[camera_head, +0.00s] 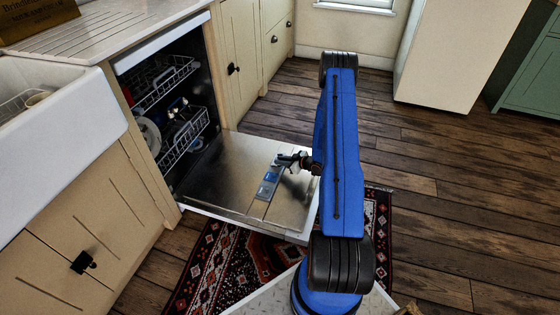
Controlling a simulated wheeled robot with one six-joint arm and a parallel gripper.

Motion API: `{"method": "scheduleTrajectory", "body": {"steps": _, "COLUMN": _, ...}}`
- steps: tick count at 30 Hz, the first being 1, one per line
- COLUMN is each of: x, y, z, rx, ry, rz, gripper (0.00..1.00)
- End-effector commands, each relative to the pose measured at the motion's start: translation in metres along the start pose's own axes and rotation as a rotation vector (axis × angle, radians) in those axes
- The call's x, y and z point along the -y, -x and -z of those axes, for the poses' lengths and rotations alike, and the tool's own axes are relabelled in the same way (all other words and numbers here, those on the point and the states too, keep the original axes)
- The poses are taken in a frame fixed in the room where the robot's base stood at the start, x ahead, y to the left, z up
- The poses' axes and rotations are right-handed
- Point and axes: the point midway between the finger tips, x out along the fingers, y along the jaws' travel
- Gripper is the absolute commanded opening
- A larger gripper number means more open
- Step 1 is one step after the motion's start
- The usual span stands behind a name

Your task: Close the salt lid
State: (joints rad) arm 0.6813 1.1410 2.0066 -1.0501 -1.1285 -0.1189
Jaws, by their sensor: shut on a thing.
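The dispenser panel (268,184) is a small grey-blue strip with pale blue parts, set in the inner face of the open dishwasher door (225,170). My gripper (284,161) is at the far end of this panel, low over the door. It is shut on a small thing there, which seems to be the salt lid. The lid is mostly hidden by the dark fingers, so its angle cannot be told.
The dishwasher's upper rack (165,85) and lower rack (185,135) stand inside with some dishes. A white sink (60,140) and cupboards are on the left. A patterned rug (225,265) lies under the door. The wooden floor (450,190) on the right is clear.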

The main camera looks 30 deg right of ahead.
Motion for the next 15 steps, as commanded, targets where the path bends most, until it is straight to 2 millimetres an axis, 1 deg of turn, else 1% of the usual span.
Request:
{"method": "scheduleTrajectory", "body": {"steps": 13, "x": 0.0006, "y": -0.0001, "z": -0.0017, "rx": -0.007, "ry": -0.003, "rz": 0.001, "gripper": 0.00}}
{"method": "scheduleTrajectory", "body": {"steps": 14, "x": 0.0006, "y": -0.0001, "z": -0.0017, "rx": -0.007, "ry": -0.003, "rz": 0.001, "gripper": 0.21}}
{"method": "scheduleTrajectory", "body": {"steps": 15, "x": 0.0005, "y": -0.0001, "z": -0.0017, "rx": -0.007, "ry": -0.003, "rz": 0.001, "gripper": 0.30}}
